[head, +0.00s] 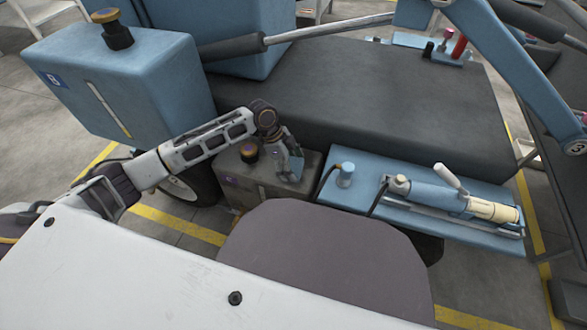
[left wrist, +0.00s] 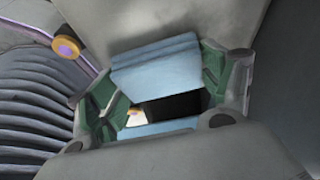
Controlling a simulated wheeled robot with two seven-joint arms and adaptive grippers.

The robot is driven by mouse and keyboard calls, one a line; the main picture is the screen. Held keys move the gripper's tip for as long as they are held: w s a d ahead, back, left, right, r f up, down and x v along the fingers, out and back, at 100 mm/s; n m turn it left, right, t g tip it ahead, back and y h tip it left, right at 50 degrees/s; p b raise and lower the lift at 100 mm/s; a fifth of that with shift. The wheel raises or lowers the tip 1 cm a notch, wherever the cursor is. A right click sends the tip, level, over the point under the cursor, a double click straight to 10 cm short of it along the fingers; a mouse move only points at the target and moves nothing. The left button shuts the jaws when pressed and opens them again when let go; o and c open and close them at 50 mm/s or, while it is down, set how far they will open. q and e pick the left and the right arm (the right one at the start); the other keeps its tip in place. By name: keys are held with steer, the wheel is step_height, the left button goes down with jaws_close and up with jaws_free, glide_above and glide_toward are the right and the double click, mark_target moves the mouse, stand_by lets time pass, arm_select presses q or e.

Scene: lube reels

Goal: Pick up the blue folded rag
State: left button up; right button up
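The blue folded rag (left wrist: 155,66) shows in the left wrist view as a light blue layered block against a grey-beige surface. My left gripper (left wrist: 162,84) has its two green-padded fingers wide apart, one at each side of the rag. The rag spans most of the gap; whether the pads touch it is hard to tell. In the head view my left gripper (head: 291,172) points down at the right part of the top of a dark grey box (head: 238,183). A small blue patch shows at its fingers there. My right gripper is not in view.
A blue tray (head: 345,203) with a hand pump (head: 450,198) stands right of the dark box. A blue tank (head: 125,85) stands behind my left arm. An orange-and-black cap (head: 249,152) sits on the box beside the gripper. A dark deck (head: 370,100) lies behind.

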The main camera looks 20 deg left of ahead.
mark_target(292, 166)
arm_select(q)
steer(key=shift+c, duration=1.3)
steer(key=shift+r+p, duration=0.5)
steer(key=shift+r, duration=0.5)
step_height(292, 166, up, 6)
steer(key=p, duration=0.2)
steer(key=shift+p, duration=0.4)
steer(key=shift+r+p, duration=0.35)
steer(key=shift+r, duration=0.65)
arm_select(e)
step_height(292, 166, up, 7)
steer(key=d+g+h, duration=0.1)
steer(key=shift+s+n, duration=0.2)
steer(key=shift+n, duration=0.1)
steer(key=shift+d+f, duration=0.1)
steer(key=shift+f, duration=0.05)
